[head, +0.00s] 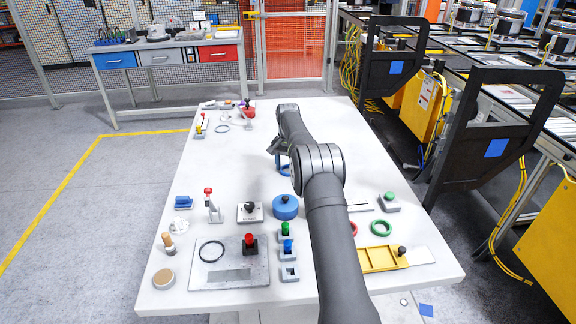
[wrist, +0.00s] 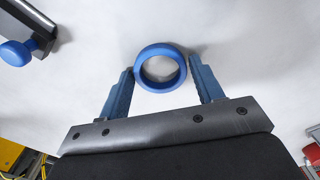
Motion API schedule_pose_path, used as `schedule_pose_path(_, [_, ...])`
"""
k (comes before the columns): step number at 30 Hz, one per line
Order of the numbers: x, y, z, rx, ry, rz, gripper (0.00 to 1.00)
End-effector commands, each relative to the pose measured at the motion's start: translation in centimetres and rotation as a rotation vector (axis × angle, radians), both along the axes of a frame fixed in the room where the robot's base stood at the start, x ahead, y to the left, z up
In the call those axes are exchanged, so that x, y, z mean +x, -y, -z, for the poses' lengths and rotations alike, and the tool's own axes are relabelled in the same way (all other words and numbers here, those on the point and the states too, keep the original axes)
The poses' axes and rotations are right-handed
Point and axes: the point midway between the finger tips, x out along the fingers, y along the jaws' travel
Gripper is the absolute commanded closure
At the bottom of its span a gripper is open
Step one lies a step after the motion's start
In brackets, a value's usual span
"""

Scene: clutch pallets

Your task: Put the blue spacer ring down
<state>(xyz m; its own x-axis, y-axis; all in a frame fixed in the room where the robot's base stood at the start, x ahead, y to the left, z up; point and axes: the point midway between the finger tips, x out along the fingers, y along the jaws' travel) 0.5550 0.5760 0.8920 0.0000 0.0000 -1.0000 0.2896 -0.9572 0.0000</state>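The blue spacer ring (wrist: 140,82) lies between my fingertips in the wrist view, its hole facing the camera and pale tabletop showing through. My gripper (wrist: 162,72) has its two blue fingers apart on either side of the ring. A narrow gap shows at the right finger; the left fingertip is very close to the ring. In the head view the ring (head: 285,171) shows low at the tabletop, beside my arm, which partly hides it. My gripper (head: 279,155) is mostly hidden there.
The white table (head: 240,165) has clear room left of the ring. A blue-knobbed part (wrist: 17,52) shows at upper left in the wrist view.

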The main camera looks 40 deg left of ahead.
Motion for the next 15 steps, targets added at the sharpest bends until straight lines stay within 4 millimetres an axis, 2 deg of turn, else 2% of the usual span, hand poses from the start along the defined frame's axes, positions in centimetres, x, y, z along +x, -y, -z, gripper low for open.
schedule_pose_path(1, [0.0, 0.0, 0.0, 0.0, 0.0, 0.0, 0.29])
schedule_pose_path(2, [0.0, 0.0, 0.0, 0.0, 0.0, 0.0, 0.25])
schedule_pose_path(11, [0.0, 0.0, -0.2, 0.0, 0.001, 0.0, 0.25])
schedule_pose_path(15, [0.0, -0.1, -1.5, 0.003, 0.002, 0.0, 0.25])
